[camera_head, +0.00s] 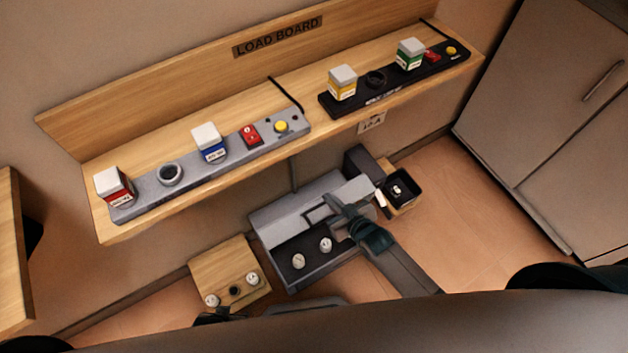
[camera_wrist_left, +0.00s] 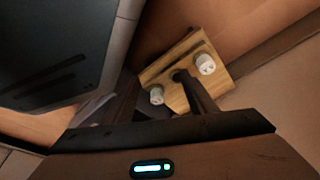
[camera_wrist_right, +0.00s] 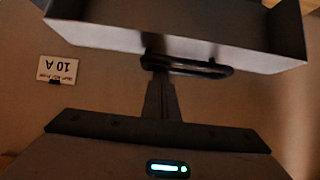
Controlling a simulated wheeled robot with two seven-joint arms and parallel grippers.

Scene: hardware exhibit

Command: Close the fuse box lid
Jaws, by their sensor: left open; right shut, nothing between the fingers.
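The grey fuse box (camera_head: 318,275) stands below the load board in the head view. Its lid (camera_head: 283,230) is a lighter grey panel; the front part of the box is uncovered, showing a dark inside with two white fuses (camera_head: 299,261). My right gripper (camera_head: 332,205) is shut and empty at the lid's dark handle (camera_wrist_right: 205,69); whether it touches is unclear. My left gripper is open and empty in the left wrist view (camera_wrist_left: 162,88), close to a wooden block (camera_head: 228,268) with two white fuses (camera_wrist_left: 205,64); the gripper is mostly hidden in the head view.
The load board shelf (camera_head: 235,165) runs above, carrying a grey strip (camera_head: 190,178) and a black strip (camera_head: 395,84) with coloured blocks. A small black-lined bin (camera_head: 402,188) stands right of the fuse box. Grey cabinets (camera_head: 545,110) stand at right; floor between is clear.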

